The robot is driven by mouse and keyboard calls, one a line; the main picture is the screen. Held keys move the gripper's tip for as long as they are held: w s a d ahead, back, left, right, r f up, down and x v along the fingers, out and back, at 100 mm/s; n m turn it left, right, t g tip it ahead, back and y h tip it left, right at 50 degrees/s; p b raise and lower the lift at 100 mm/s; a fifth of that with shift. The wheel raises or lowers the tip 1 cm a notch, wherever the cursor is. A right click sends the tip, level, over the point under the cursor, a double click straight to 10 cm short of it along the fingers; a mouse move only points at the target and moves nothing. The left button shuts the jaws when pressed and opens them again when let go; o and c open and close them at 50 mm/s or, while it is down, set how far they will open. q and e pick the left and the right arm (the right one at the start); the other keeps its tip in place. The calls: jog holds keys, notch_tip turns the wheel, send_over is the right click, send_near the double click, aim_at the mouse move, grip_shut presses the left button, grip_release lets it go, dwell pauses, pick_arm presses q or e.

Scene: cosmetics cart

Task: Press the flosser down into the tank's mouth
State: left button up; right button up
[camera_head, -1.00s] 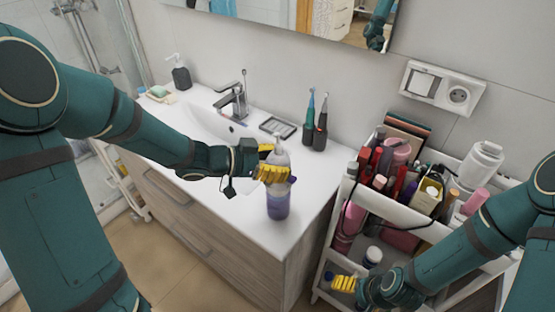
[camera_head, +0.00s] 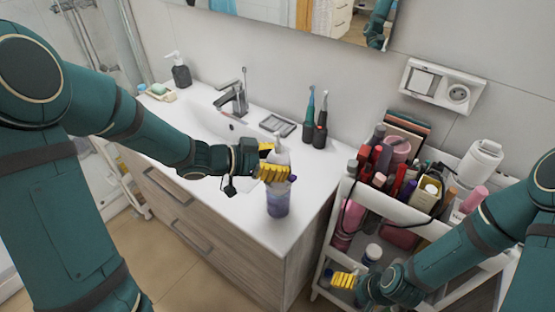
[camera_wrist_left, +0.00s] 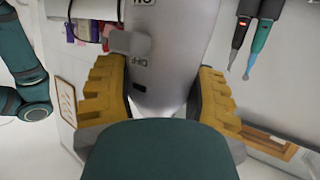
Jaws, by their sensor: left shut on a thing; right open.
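The flosser (camera_head: 280,155) is a pale grey-white body standing roughly upright over the front right of the sink counter. My left gripper (camera_head: 274,172) is shut around it. In the left wrist view the flosser (camera_wrist_left: 172,50) lies between the yellow fingers of the left gripper (camera_wrist_left: 165,105). The tank (camera_head: 278,203), translucent with a purple tint, stands on the counter directly below the flosser. The fingers hide part of the joint, so I cannot tell how deep the flosser sits in the mouth. My right gripper (camera_head: 345,281) is open, low beside the cart.
A cart (camera_head: 349,188) full of cosmetics stands to the right of the counter. Two electric toothbrushes (camera_head: 314,130) and a small dish (camera_head: 278,125) stand behind the tank. The faucet (camera_head: 232,98) and basin are to the left. The counter's front edge is close to the tank.

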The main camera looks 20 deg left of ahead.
pick_arm(q)
jog(key=shift+p, duration=0.45)
dwell(1.1)
jog(key=shift+f+b, duration=0.85)
jog(key=shift+f, duration=0.4)
jog(key=o, duration=1.3)
jog(key=shift+a, duration=0.1)
jog(key=v, duration=1.2)
